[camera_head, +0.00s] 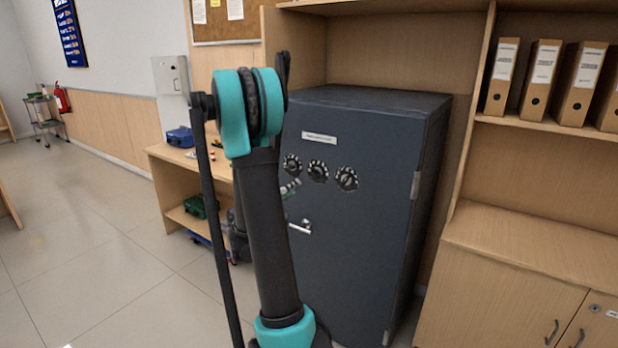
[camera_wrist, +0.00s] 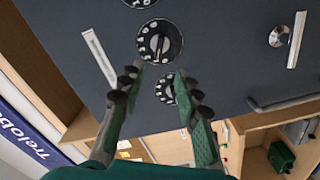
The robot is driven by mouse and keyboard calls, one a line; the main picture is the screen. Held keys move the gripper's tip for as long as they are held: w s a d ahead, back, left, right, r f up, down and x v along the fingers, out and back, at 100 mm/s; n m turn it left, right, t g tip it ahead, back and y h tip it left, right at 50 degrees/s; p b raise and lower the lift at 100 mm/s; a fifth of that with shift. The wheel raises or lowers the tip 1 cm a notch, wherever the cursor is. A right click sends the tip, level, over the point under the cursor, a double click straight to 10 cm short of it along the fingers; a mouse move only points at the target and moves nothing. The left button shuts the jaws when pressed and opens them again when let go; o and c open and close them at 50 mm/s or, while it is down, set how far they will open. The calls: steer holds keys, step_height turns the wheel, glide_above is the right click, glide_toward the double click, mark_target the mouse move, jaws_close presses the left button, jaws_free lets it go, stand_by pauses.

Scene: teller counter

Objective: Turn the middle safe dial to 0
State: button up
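The dark safe (camera_head: 350,245) has three round black dials with white markings in a row on its door. The middle dial (camera_head: 318,171) is between the left and right ones. In the wrist view, turned sideways, the middle dial (camera_wrist: 160,41) lies just beyond the fingertips, its numbers too small to read. My gripper (camera_wrist: 159,71) is open and empty, its fingers apart. The left dial (camera_wrist: 168,88) shows between the fingers, partly hidden by them. No finger is seen closed on a dial. In the head view, my arm mostly hides the gripper beside the safe's left edge.
A lever handle (camera_head: 301,227) sticks out below the dials; a white label (camera_head: 319,137) is above them. A wooden desk (camera_head: 172,160) stands to the left, binders (camera_head: 544,75) on a shelf to the right. Open tiled floor (camera_head: 90,240) lies at the left.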

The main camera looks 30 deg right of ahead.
mark_target(314, 174)
steer(key=x, duration=1.4)
steer(key=shift+d, duration=0.1)
jaws_close()
